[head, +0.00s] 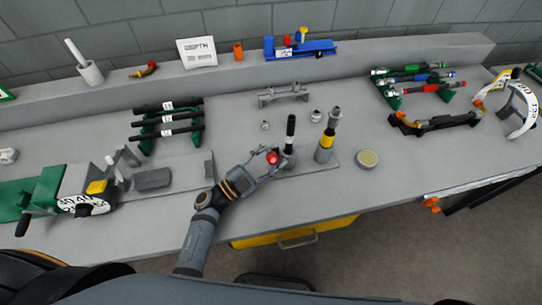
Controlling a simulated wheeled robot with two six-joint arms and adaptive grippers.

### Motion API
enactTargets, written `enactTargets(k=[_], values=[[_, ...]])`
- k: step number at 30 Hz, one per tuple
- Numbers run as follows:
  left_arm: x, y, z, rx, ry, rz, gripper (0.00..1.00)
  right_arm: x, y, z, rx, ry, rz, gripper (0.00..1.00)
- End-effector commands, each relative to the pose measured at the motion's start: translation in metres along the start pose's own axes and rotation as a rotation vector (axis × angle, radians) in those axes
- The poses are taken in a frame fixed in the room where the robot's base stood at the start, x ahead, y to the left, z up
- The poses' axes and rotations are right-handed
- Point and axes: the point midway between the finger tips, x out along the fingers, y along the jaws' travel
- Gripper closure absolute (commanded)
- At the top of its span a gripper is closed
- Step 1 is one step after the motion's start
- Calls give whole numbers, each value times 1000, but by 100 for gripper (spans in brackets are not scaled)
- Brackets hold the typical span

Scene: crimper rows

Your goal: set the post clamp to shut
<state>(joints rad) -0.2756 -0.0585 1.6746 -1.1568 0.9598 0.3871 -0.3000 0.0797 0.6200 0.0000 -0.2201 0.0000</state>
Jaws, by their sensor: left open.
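A base plate (318,165) on the bench bears an upright black handle (290,128) with a white label and a grey post (332,120) with a yellow band. A red ball knob (272,157) sits low at the left of the black handle. Which of these parts is the post clamp's lever, and whether the clamp is open or shut, I cannot tell. My left gripper (267,161) is open, its fingers at the red knob and close to it. Contact is too small to tell. My right gripper is not in view.
A round tin (367,159) lies right of the plate. A grey block (153,179) and a green machine (45,190) stand left. Black-handled tools (168,122) lie on a rack behind left. A yellow drawer (295,236) is below the bench edge.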

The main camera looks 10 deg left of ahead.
Motion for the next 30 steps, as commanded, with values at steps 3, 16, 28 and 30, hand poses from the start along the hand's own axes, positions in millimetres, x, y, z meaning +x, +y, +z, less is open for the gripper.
enactTargets(k=[3, 16, 28, 30], values=[[-5, 0, 0, 0, -2, 1, 48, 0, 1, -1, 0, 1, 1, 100], [-100, -15, -17, -1, -3, 8, 48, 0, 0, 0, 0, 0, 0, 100], [-128, -22, -23, 0, 0, 0, 48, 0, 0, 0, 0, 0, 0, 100], [-128, -22, -23, 0, 0, 0, 48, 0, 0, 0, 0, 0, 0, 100]])
